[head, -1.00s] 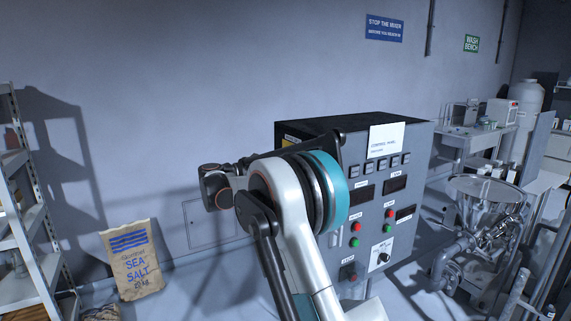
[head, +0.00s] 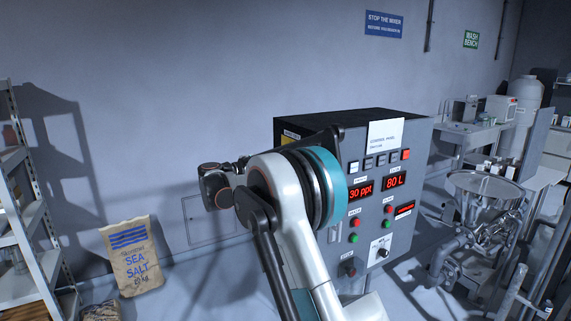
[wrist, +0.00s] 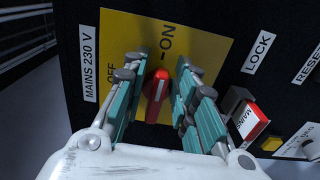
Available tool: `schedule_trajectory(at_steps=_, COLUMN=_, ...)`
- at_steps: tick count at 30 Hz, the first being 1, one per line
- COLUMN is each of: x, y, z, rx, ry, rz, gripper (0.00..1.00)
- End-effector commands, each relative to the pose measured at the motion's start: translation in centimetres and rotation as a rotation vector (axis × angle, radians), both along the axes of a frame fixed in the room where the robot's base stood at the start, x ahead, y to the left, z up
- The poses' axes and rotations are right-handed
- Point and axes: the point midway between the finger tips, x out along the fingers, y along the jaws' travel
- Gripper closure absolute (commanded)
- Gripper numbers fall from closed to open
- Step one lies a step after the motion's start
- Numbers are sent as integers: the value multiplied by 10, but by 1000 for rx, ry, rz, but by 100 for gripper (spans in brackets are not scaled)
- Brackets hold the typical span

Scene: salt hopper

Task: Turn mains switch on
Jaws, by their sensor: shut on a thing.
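The mains switch is a red rotary knob (wrist: 155,95) on a yellow plate (wrist: 205,45) marked OFF and ON, labelled MAINS 230 V. In the wrist view its white pointer line stands nearly upright, towards the ON mark. My gripper (wrist: 160,68) has its teal fingers on both sides of the knob and is shut on it. In the head view the control panel cabinet (head: 415,140) has lit red displays reading 30 ppt and 80 L. The switch and my gripper's fingers are hidden there behind my arm.
A sea salt bag (head: 132,255) leans at the wall by a shelf rack (head: 35,215). A steel hopper (head: 485,200) stands right of the cabinet.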

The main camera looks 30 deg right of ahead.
Motion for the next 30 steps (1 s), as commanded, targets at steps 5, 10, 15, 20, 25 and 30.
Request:
schedule_trajectory(at_steps=5, x=0, y=0, z=-1, rx=2, ry=-3, rz=-1, gripper=98)
schedule_trajectory(at_steps=10, x=0, y=0, z=-1, rx=2, ry=-2, rz=-1, gripper=98)
schedule_trajectory(at_steps=15, x=0, y=0, z=-1, rx=2, ry=-2, rz=-1, gripper=68)
schedule_trajectory(at_steps=20, x=0, y=0, z=-1, rx=1, ry=-2, rz=0, gripper=68)
schedule_trajectory(at_steps=25, x=0, y=10, z=-1, rx=1, ry=-2, rz=1, gripper=68)
schedule_trajectory(at_steps=30, x=0, y=39, z=-1, rx=1, ry=-2, rz=3, gripper=68)
